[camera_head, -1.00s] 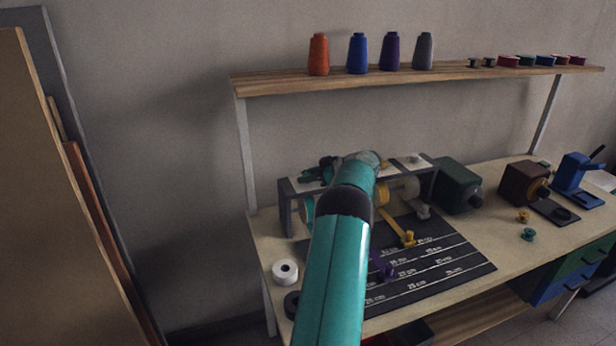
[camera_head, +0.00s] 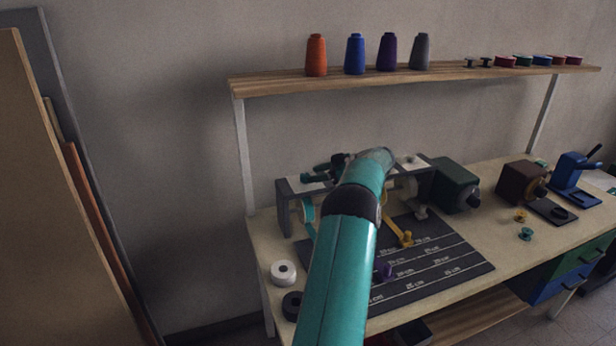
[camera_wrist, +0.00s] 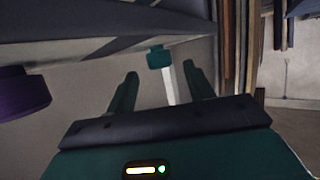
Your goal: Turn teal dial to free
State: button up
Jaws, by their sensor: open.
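In the wrist view a small teal knob (camera_wrist: 159,57), which looks like the teal dial, shows beyond and between my fingertips, apart from them. Its setting cannot be read. My gripper (camera_wrist: 160,74) is open and empty, with its two teal fingers spread. A purple knob (camera_wrist: 22,94) is larger and nearer at the left edge. In the head view my teal arm covers much of the frame with the rolls, and the teal dial cannot be made out. A teal band (camera_head: 308,212) hangs at the frame's left end.
A white roll (camera_head: 283,272) and a black roll (camera_head: 291,304) sit at the left edge. A green machine (camera_head: 455,187) stands right of the frame.

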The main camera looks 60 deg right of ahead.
jog(key=v, duration=0.9)
jog(key=shift+f, duration=0.1)
